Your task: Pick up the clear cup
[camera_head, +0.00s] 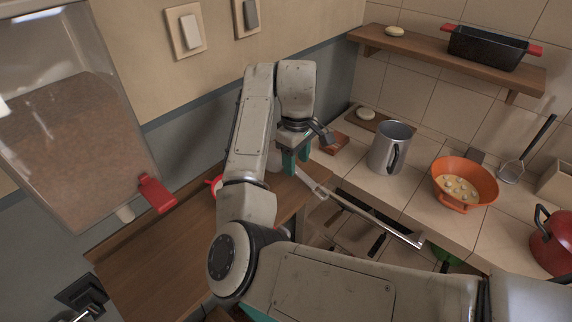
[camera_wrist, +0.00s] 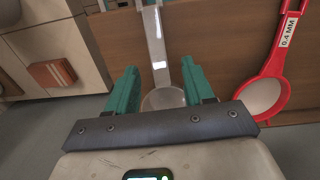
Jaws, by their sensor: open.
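The clear cup (camera_wrist: 163,99) is a translucent, scoop-like bowl with a long pale handle (camera_wrist: 155,42). In the wrist view it lies between my gripper's teal fingers, its near rim partly hidden by the gripper's dark bar. The handle runs away past the fingertips, over the brown wooden board. My gripper (camera_wrist: 160,68) is open, one finger on each side of the cup; I cannot tell whether either touches it. In the head view my gripper (camera_head: 290,163) points down over the board's far end, and a pale handle (camera_head: 311,181) shows beside it; the bowl is mostly hidden.
A reddish wooden block (camera_head: 333,142), metal mug (camera_head: 388,150), orange colander (camera_head: 450,171) and red kettle (camera_head: 552,246) stand on the tiled counter. A dispenser with a red lever (camera_head: 156,194) is at left.

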